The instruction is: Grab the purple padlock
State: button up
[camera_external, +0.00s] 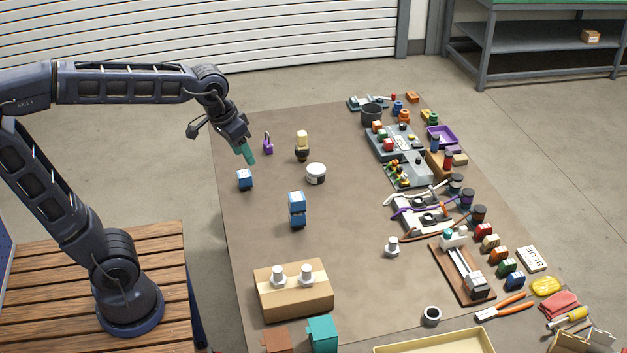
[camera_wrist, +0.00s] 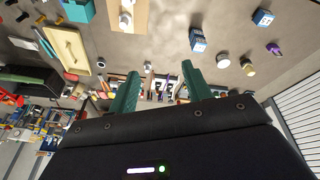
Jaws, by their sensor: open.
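The purple padlock (camera_external: 267,147) stands on the brown mat, shackle up, near its left back part. In the wrist view the padlock (camera_wrist: 273,48) is small, at the upper right, outside the space between the fingers. My gripper (camera_external: 250,158) has teal fingers and is just left of the padlock in the external picture, apparently above the mat. In the wrist view my gripper (camera_wrist: 160,68) shows its two fingers spread, with nothing held between them.
A blue-and-white block (camera_external: 244,180) is below my gripper in the picture. A dark jar with a yellow top (camera_external: 302,147) and a white round tub (camera_external: 316,174) stand right of the padlock. Stacked blue blocks (camera_external: 297,209) are nearer. Clutter fills the mat's right side.

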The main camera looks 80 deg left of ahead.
jog(key=w+a+f+n+g, duration=0.1)
jog(key=w+a+n, duration=0.4)
jog(key=w+a, duration=0.8)
jog(key=n+g, duration=0.3)
jog(key=n, duration=0.8)
send_over(268, 142)
jog(key=shift+h, duration=0.3)
notch_tip(268, 142, down, 30)
jog(key=shift+s, duration=0.1)
jog(key=shift+s+a+f, duration=0.15)
jog(key=shift+a+f, duration=0.05)
jog(key=shift+f, duration=0.3)
jog(key=shift+w+f, duration=0.2)
jog(key=shift+f, duration=4.95)
grip_shut()
jog(key=shift+r, duration=0.1)
